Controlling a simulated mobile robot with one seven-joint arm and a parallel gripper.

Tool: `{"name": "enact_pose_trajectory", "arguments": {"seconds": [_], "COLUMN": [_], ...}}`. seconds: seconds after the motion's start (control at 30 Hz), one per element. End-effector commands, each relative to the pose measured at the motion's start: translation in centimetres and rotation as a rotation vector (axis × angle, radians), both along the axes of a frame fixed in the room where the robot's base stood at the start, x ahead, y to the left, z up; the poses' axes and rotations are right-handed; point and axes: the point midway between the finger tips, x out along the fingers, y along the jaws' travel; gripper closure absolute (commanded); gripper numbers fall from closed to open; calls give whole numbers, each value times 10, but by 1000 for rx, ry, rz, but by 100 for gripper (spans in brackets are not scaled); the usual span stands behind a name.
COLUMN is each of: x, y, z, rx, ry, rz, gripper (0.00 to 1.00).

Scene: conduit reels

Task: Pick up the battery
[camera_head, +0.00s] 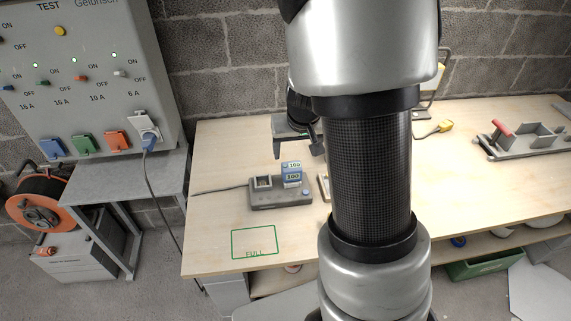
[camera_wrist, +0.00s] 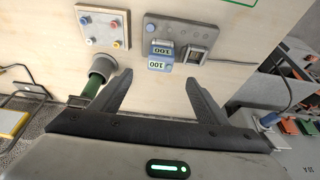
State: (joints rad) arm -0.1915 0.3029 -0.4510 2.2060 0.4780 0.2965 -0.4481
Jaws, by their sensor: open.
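The battery (camera_head: 292,175) is a blue and white block marked "100", standing upright in the right part of a grey charger (camera_head: 265,205) on the wooden bench. The charger's left slot looks empty. In the wrist view the battery (camera_wrist: 160,58) lies just beyond the space between the fingertips. My gripper (camera_head: 297,150) is open and empty, above and behind the charger in the head view. Its two fingers also show in the wrist view (camera_wrist: 157,80), apart from the battery. My arm hides part of the bench to the right of the charger.
A green outlined square marked FULL (camera_head: 254,257) is bare on the bench front. A control box with coloured knobs (camera_wrist: 102,28) and a green cylindrical thing (camera_wrist: 95,82) are near the left finger. A test panel (camera_head: 85,70) stands at left.

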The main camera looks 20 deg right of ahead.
Motion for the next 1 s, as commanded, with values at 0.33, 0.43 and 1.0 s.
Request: {"name": "enact_pose_trajectory", "arguments": {"seconds": [0.33, 0.43, 1.0], "x": [26, 30, 49], "y": [-6, -6, -9], "z": [-69, -76, -127], "rx": [1, 1, 1], "ry": [2, 1, 1], "rz": [-2, -1, -1], "gripper": [31, 31, 31]}}
